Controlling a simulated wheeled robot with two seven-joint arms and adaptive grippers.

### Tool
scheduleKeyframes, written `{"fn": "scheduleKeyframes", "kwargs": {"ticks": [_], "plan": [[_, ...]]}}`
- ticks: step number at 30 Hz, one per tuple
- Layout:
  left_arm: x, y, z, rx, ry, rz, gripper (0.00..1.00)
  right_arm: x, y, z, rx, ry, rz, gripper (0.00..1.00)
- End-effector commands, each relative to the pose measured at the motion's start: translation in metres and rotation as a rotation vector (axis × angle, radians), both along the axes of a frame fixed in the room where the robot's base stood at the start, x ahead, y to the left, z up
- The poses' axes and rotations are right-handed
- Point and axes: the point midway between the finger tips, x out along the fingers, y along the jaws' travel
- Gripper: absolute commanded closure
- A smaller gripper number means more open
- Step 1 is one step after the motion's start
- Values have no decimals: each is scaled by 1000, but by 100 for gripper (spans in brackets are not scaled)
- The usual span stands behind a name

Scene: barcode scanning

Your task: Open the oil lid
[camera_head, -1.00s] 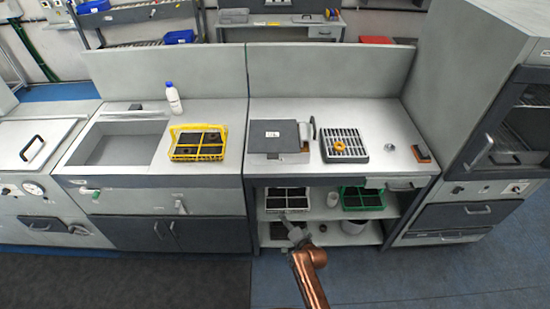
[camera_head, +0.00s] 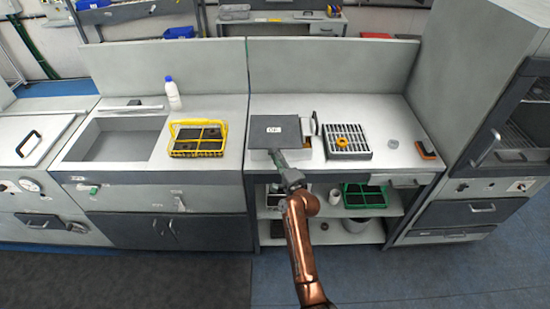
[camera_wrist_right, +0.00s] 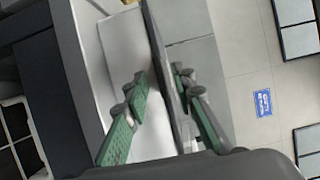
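The dark, flat oil lid (camera_head: 265,139), with a small white label, lies over the fryer box on the right-hand counter. My right gripper (camera_head: 277,157) reaches up from below to the lid's front edge. In the right wrist view the two green-padded fingers of this gripper (camera_wrist_right: 161,78) stand apart. A dark strip, apparently the lid's edge (camera_wrist_right: 153,35), runs between them. Contact cannot be told. My left gripper is not in view.
A white fryer box body (camera_head: 302,154) sits under the lid, with a dark handle (camera_head: 314,122) at its right. A slatted grille tray (camera_head: 347,151) holds an orange ring. A yellow crate (camera_head: 174,150) stands to the left. A green crate (camera_head: 374,186) is on the shelf below.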

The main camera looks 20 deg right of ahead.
Motion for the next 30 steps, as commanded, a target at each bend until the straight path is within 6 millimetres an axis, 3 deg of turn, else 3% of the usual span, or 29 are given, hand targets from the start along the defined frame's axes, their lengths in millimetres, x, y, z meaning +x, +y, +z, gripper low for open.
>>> {"fn": "scheduleKeyframes", "kwargs": {"ticks": [11,22,30], "plan": [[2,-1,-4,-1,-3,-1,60,7,1,1,-1,-1,0,76],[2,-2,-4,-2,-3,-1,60,7,1,1,-1,-1,0,100],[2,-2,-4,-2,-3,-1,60,7,1,1,-1,0,0,100]]}}
